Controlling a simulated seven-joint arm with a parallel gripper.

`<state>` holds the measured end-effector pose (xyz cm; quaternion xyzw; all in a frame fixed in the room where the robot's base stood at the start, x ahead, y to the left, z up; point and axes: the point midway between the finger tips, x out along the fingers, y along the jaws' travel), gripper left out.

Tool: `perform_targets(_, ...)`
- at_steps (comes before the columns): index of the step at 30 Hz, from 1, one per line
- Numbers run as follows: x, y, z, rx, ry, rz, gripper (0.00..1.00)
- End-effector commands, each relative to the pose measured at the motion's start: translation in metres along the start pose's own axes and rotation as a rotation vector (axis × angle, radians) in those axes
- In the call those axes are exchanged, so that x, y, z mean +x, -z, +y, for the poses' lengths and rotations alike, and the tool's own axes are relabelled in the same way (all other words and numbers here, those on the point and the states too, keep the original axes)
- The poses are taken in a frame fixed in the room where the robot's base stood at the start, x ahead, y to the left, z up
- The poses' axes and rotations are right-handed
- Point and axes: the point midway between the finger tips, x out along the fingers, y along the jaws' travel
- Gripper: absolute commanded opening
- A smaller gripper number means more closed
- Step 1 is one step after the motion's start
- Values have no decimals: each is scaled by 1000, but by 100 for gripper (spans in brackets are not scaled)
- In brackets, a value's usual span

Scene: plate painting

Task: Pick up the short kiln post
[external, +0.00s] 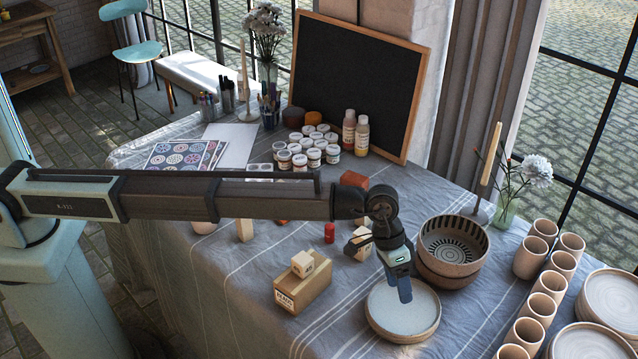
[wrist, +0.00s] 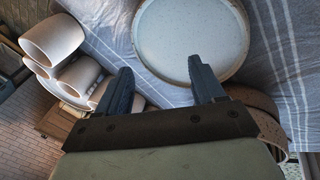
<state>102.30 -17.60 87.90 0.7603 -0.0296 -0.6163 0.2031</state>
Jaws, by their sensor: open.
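My gripper (external: 404,290) hangs over the pale speckled plate (external: 403,308) at the front right of the table. In the wrist view the two blue fingers of my gripper (wrist: 160,66) are apart with nothing between them, and the plate (wrist: 190,38) lies beyond them. Several pale posts or blocks could be kiln posts: an upright block (external: 244,230) left of centre, a cube-like block (external: 303,264) on a labelled wooden box (external: 303,291), and a block (external: 361,250) partly hidden behind my wrist. I cannot tell which is the short kiln post.
A brown slotted bowl (external: 452,255) stands right of my gripper. Several clay cups (external: 530,258) and stacked plates (external: 610,300) fill the right edge. A red cylinder (external: 329,233) and a red-brown block (external: 354,180) stand near the middle. Paint jars (external: 313,157) are behind. The front-left cloth is clear.

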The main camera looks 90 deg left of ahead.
Motion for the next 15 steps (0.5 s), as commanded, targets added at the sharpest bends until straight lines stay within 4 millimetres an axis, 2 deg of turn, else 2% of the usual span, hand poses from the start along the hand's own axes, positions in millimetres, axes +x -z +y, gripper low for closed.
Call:
perform_targets(1, -15, 14, -33, -49, 37, -3, 68)
perform_targets(6, -64, 42, -135, -222, 167, -24, 68)
perform_targets(9, -93, 51, -192, -325, 239, -35, 68)
perform_targets(12, -120, 56, -238, -413, 300, -44, 68)
perform_targets(15, -140, 57, -273, -482, 345, -51, 68)
